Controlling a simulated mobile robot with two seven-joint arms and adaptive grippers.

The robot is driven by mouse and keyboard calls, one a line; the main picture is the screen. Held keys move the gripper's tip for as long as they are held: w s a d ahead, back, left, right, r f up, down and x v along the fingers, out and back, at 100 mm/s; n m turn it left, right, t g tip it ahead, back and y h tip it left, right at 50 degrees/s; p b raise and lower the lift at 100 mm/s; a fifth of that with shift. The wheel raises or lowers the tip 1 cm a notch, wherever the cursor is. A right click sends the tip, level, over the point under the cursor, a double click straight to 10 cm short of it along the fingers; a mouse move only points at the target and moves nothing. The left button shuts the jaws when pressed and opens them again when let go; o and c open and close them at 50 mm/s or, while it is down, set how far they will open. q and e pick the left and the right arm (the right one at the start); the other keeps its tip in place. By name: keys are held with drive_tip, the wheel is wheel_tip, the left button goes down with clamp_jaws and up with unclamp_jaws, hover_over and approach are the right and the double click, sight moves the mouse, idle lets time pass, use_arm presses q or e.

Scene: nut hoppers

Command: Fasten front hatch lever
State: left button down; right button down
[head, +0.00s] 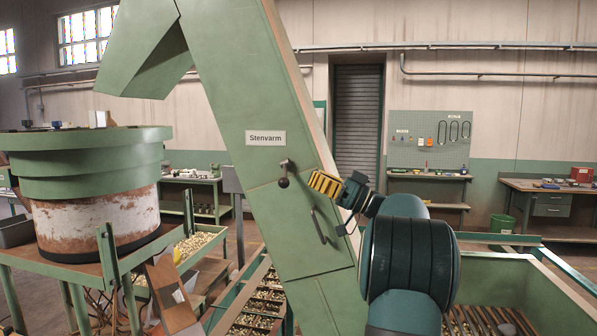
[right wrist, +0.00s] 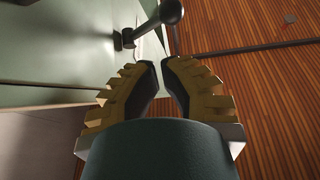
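The front hatch lever (head: 284,175) is a short dark handle with a round ball knob on the green sloping conveyor housing, below the "Stenvarm" plate. In the right wrist view the lever (right wrist: 150,25) shows at the top, beyond the fingertips. The hatch panel (head: 289,230) below it has a bar handle (head: 318,226) and looks flush with the housing. My right gripper (head: 312,180), with yellow ribbed fingers, is just right of the lever and apart from it. In the right wrist view its fingertips (right wrist: 158,64) are a narrow gap apart, with nothing between them. My left gripper is not in view.
A round green hopper (head: 90,160) stands at the left on a green frame. Trays of nuts (head: 262,300) lie below the housing. A green open bin (head: 500,270) with a slatted floor is at the right. Workbenches line the back wall.

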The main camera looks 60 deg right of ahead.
drive_tip(key=v, duration=0.5)
drive_tip(key=shift+r, duration=0.1)
drive_tip(key=shift+a, duration=0.1)
idle(0.5)
